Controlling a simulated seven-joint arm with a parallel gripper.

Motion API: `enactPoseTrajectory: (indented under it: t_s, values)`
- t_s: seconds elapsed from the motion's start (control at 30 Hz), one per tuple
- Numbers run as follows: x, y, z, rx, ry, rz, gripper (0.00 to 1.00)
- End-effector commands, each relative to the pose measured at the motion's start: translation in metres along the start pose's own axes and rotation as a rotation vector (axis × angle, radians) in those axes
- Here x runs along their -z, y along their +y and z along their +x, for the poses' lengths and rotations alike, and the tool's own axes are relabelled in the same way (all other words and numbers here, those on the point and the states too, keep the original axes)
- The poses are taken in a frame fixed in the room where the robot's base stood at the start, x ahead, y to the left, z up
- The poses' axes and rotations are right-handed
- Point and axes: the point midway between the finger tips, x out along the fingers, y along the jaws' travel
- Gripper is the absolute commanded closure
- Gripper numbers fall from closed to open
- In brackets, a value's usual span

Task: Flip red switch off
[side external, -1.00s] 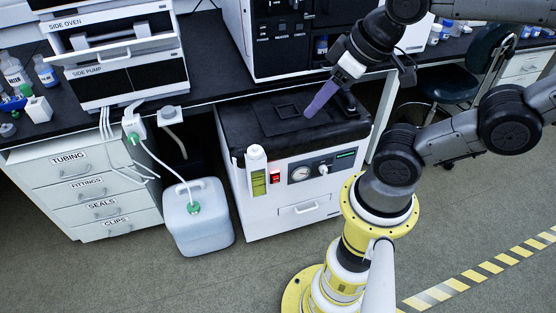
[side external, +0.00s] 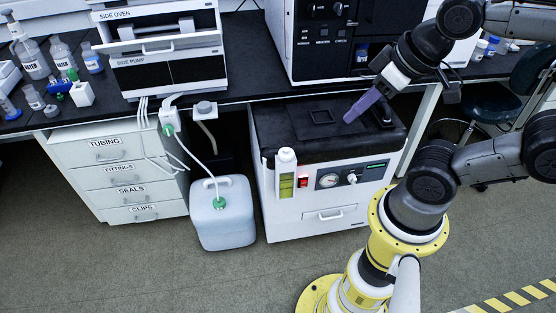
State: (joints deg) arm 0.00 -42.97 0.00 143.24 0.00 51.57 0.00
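The red switch (side external: 303,182) is on the front panel of the white pump unit (side external: 330,217) under the bench, between a sight glass with yellow-green liquid (side external: 286,185) and a round gauge (side external: 328,181). It looks lit, but its rocker position is too small to tell. My gripper (side external: 350,117) has purple fingers and points down and left above the unit's black top, up and to the right of the switch in the picture. The fingers overlap from this angle, so I cannot tell whether they are open or shut. Nothing shows held.
A white jug (side external: 222,213) with a green cap and tubing stands left of the unit. Labelled drawers (side external: 120,180) are further left. The black bench top (side external: 240,70) overhangs behind the unit. The floor (side external: 240,285) in front is clear.

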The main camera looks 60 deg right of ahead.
Motion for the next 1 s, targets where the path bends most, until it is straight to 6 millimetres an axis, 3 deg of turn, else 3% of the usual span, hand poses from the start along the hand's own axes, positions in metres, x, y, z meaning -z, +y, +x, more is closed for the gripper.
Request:
enactPoseTrajectory:
  t_s: [0.03, 0.13, 1.0]
  values:
    - [0.0, 0.0, 0.0, 0.0, 0.0, 0.0, 0.84]
    - [0.0, 0.0, 0.0, 0.0, 0.0, 0.0, 1.0]
    - [0.0, 0.0, 0.0, 0.0, 0.0, 0.0, 1.0]
